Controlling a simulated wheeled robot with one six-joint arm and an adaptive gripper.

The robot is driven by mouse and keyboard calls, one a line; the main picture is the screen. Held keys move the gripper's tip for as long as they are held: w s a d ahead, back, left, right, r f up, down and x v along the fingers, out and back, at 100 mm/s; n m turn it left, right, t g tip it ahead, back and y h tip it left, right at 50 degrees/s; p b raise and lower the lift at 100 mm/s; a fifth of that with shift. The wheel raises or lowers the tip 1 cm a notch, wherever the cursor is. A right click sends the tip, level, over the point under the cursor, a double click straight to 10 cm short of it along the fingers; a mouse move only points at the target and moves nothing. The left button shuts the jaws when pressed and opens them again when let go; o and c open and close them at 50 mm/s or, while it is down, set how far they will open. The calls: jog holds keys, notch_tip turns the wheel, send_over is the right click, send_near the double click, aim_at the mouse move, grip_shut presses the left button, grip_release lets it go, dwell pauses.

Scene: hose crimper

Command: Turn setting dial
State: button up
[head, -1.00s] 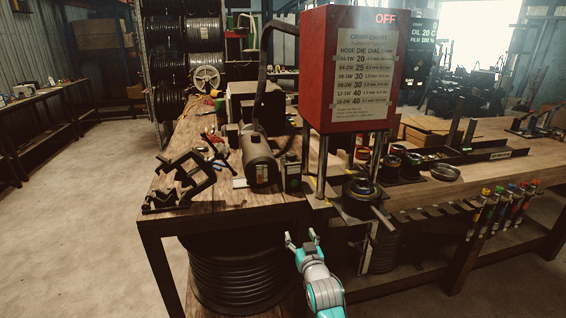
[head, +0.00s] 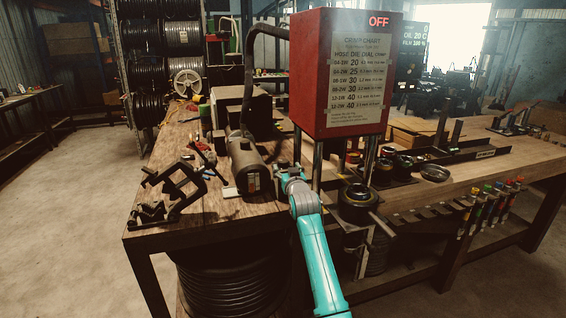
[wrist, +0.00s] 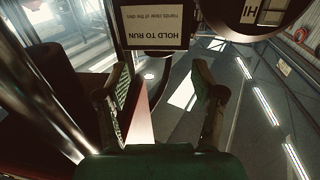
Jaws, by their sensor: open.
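The red crimper head (head: 308,75) stands on posts above the bench, with OFF lit on it and a crimp chart on its front. I cannot make out a setting dial for certain in the head view. My gripper (head: 288,172) is in front of the crimper's left post, beside the dark motor cylinder (head: 248,170), and covers what is behind it. In the wrist view my gripper (wrist: 165,95) is open with nothing between its fingers. Beyond it are an upside-down HOLD TO RUN plate (wrist: 155,27) and a dark rounded part (wrist: 225,18) with a partly visible HI label.
A black clamp-like fixture (head: 168,195) stands at the bench's left corner. The lower die assembly (head: 357,197) is right of my arm, with dark round parts (head: 403,165) behind. A metal post (wrist: 50,90) passes close on the wrist view's left. The floor at left is clear.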

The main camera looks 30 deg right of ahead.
aim_at(284, 163)
jog(key=shift+x, duration=3.25)
jog(key=c, duration=1.2)
